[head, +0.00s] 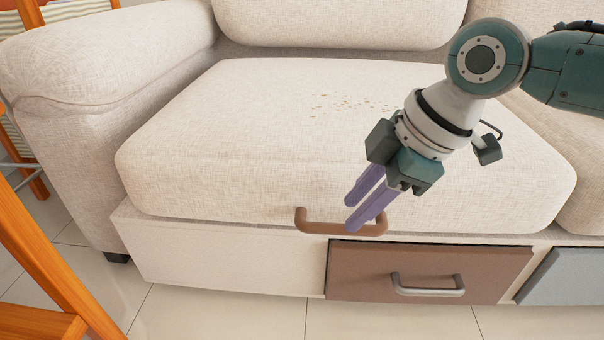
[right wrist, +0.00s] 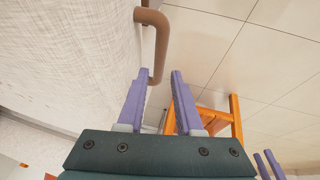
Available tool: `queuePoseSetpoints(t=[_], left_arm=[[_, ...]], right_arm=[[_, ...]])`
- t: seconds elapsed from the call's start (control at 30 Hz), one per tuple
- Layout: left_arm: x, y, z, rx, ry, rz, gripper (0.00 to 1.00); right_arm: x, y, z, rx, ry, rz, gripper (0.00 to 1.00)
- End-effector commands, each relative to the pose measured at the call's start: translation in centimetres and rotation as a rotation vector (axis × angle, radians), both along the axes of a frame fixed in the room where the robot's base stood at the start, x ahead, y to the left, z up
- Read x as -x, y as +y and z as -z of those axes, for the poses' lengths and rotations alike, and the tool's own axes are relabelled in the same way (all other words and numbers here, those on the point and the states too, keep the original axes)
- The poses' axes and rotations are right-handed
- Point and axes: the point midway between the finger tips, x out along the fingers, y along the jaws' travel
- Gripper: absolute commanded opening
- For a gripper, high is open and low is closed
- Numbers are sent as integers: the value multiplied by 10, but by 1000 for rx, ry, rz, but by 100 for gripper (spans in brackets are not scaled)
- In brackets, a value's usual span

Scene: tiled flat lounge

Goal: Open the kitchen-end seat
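The pale fabric seat (head: 230,130) of the sofa lies flat on its base, with crumbs scattered on top. A brown handle (head: 312,226) is fixed at its lower front edge; it also shows in the right wrist view (right wrist: 154,18). My right gripper (head: 350,214) is open, with its purple fingertips at the right half of the handle. In the right wrist view its fingers (right wrist: 160,72) are apart and the handle's end appears in line with the gap, close to the left finger; contact cannot be told. Two separated purple fingertips of my left gripper (right wrist: 266,156) show at the lower right there.
Below the seat are a brown drawer (head: 365,258) with a grey handle (head: 428,291) and a grey panel (head: 575,278) at the right. The sofa's armrest (head: 100,50) is at the left. An orange wooden chair (head: 45,250) stands at the left front. Tiled floor lies in front.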

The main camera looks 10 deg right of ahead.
Motion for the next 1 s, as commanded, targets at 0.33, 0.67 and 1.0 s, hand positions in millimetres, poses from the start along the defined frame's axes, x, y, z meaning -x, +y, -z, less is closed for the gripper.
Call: queuePoseSetpoints(t=[0.33,0.67,1.0], left_arm=[[0,1,36,-3,2,2,50],[1,3,36,-11,1,7,50],[1,3,36,-10,3,7,50]], right_arm=[[-11,13,38,-1,1,-1,35],[-11,13,37,0,1,0,30],[-11,13,37,0,1,0,0]])
